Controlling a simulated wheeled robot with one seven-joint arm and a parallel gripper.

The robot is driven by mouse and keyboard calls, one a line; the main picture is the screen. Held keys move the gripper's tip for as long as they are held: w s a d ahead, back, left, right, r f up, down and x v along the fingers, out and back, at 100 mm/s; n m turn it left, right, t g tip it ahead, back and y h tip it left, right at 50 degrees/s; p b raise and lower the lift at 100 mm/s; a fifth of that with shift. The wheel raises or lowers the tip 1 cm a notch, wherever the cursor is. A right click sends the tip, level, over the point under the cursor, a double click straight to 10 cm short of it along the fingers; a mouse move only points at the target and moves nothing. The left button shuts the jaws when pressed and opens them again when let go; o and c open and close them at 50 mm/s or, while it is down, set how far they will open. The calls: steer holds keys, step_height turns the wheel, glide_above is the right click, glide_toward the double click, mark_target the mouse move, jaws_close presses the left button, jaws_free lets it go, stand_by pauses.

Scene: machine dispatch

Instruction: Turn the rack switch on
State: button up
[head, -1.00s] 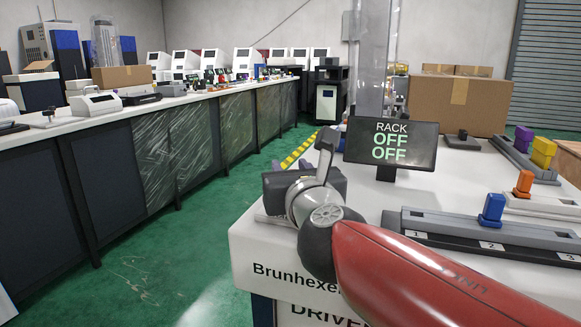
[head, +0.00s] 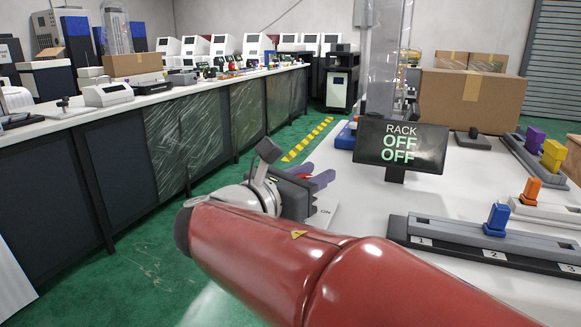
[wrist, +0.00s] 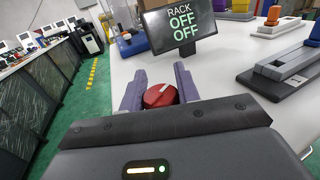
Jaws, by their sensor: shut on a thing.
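The rack switch is a red round knob (wrist: 160,95) with a pale line across its face, on the white table in the wrist view. In the head view it shows partly (head: 304,176) behind my wrist, with an "ON" label on the white plate beside it. My gripper (wrist: 160,88) has purple fingers, one on each side of the knob, shut on it. It also shows in the head view (head: 322,181). The dark display (head: 401,144) behind the switch reads "RACK OFF OFF".
A blue slider (head: 496,219) stands on a numbered grey rail (head: 440,233) at right. An orange slider (head: 531,190) and yellow and purple blocks (head: 553,154) stand beyond. A cardboard box (head: 471,101) is at the back. Green floor lies left of the table.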

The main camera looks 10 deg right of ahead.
steer(key=m+g+h, duration=0.1)
steer(key=g, duration=0.1)
steer(key=m+g+p, duration=0.1)
steer(key=g, duration=0.1)
steer(key=m+g+h, duration=0.1)
steer(key=m, duration=0.1)
steer(key=shift+s+g+h, duration=0.25)
steer(key=shift+g+h, duration=0.05)
steer(key=shift+g, duration=0.1)
steer(key=shift+s+d+m+g+p, duration=0.15)
steer(key=shift+m+g, duration=0.3)
steer(key=shift+g, duration=0.25)
steer(key=shift+s+a+m+g+p, duration=0.15)
steer(key=shift+m+g, duration=0.3)
steer(key=shift+g, duration=0.25)
steer(key=shift+d+g, duration=0.15)
steer(key=shift+g, duration=0.15)
steer(key=o, duration=1)
steer(key=shift+w, duration=0.1)
steer(key=shift+a, duration=3.9)
